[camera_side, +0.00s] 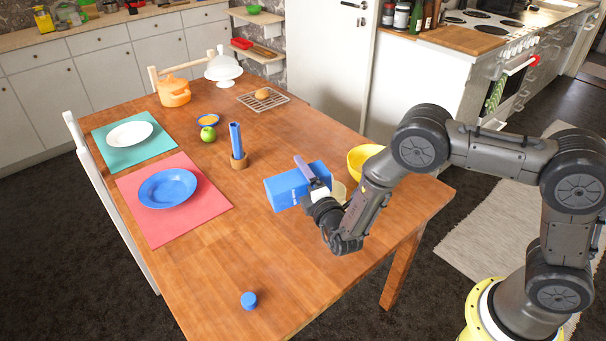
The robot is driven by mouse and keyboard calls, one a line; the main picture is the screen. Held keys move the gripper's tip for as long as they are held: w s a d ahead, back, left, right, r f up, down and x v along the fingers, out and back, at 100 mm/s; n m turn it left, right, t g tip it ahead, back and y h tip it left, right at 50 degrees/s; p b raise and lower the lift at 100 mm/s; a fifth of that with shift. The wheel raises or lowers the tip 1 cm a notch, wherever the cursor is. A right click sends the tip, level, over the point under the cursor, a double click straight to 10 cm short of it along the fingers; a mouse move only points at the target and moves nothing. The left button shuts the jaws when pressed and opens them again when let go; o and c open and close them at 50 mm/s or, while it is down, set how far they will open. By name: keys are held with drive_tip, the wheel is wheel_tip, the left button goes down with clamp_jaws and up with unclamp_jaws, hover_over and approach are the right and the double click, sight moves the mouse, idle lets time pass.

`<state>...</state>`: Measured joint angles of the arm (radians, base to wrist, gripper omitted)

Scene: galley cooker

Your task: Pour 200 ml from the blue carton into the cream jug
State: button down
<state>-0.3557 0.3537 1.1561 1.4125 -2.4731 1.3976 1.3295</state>
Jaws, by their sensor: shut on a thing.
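The blue carton (287,190) is tipped over onto its side near the middle of the table. My gripper (314,178) is shut on it, with one finger seen across its top edge. A small cream-coloured piece (338,194), which looks like the cream jug, shows just right of the carton and my gripper. Most of it is hidden behind them, so I cannot tell whether the carton's mouth is over it. No stream of liquid can be seen. A blue cap (249,301) lies alone near the front of the table.
A yellow bowl (361,156) stands close behind my wrist. A blue plate (167,189) lies on a red mat (213,211). The front table is mostly clear.

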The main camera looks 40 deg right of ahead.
drive_tip(key=shift+w+d+r+n+g+h, duration=0.1)
drive_tip(key=shift+w+d+n+g+h, duration=0.15)
drive_tip(key=shift+n+h, duration=0.45)
drive_tip(key=shift+d+r+n, duration=0.15)
drive_tip(key=shift+r+n, duration=0.25)
drive_tip(key=shift+n, duration=0.6)
